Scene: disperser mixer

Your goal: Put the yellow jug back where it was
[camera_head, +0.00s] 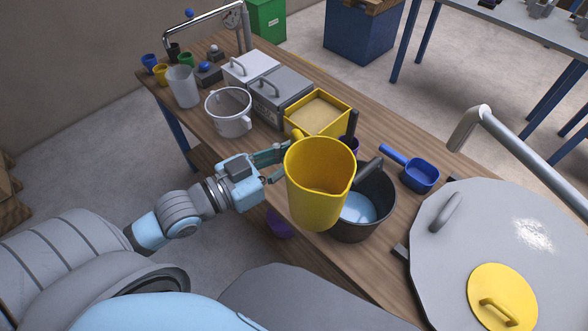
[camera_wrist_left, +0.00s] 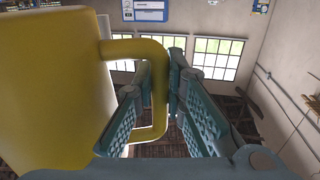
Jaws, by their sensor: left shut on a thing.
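The yellow jug (camera_head: 318,187) is held up in front of the table, upright or nearly so, and partly covers a dark grey pot (camera_head: 377,222) with light blue contents. My left gripper (camera_head: 283,160) comes in from the left and is shut on the jug's handle. In the left wrist view the yellow jug (camera_wrist_left: 55,90) fills the left side, and its handle (camera_wrist_left: 150,60) passes between the fingers of my left gripper (camera_wrist_left: 165,105). The jug's inside looks empty. My right gripper is not in view.
On the wooden table (camera_head: 385,155) stand a yellow box of sand-coloured material (camera_head: 318,112), a white pot (camera_head: 229,112), lidded grey bins (camera_head: 280,95), a clear beaker (camera_head: 183,87) and a blue scoop (camera_head: 415,172). A large grey lidded vessel (camera_head: 500,245) stands at the right.

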